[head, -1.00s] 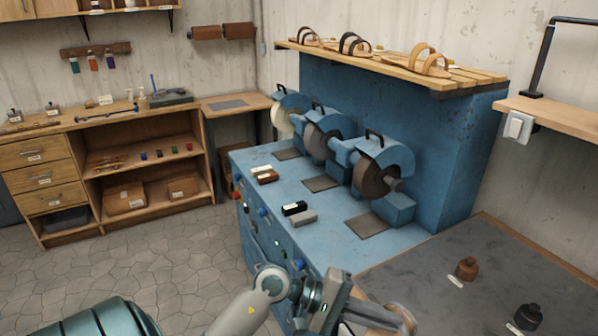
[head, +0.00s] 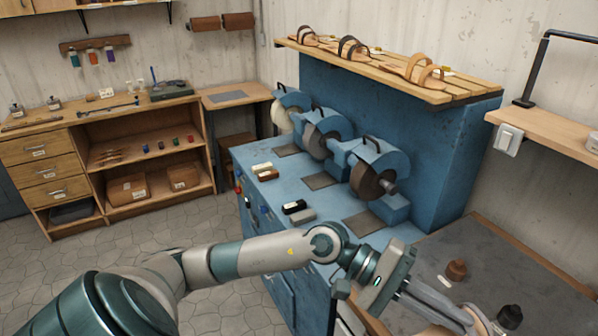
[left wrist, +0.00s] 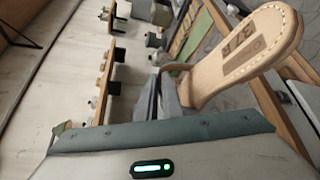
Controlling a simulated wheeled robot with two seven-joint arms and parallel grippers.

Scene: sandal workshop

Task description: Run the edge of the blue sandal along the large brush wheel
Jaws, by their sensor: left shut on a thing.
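My left gripper (head: 448,306) is at the lower right of the head view, shut on a sandal (head: 480,320) that is partly cut off by the bottom edge. In the left wrist view the sandal (left wrist: 240,52) shows a tan sole with stitching and a stamped "37 R"; no blue shows on it. The dark brown brush wheel (head: 368,181), nearest of the wheels and apparently the largest, sits under a blue hood on the blue machine (head: 330,190). The sandal is apart from it, nearer to me and to the right. My right gripper is not in view.
Two other wheels, a grey one (head: 317,141) and a whitish one (head: 281,117), stand farther along the machine. Small blocks (head: 294,207) lie on its front ledge. A grey-topped bench (head: 450,245) with two bottles is at right. Sandals stand on the wooden shelf (head: 440,95) above.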

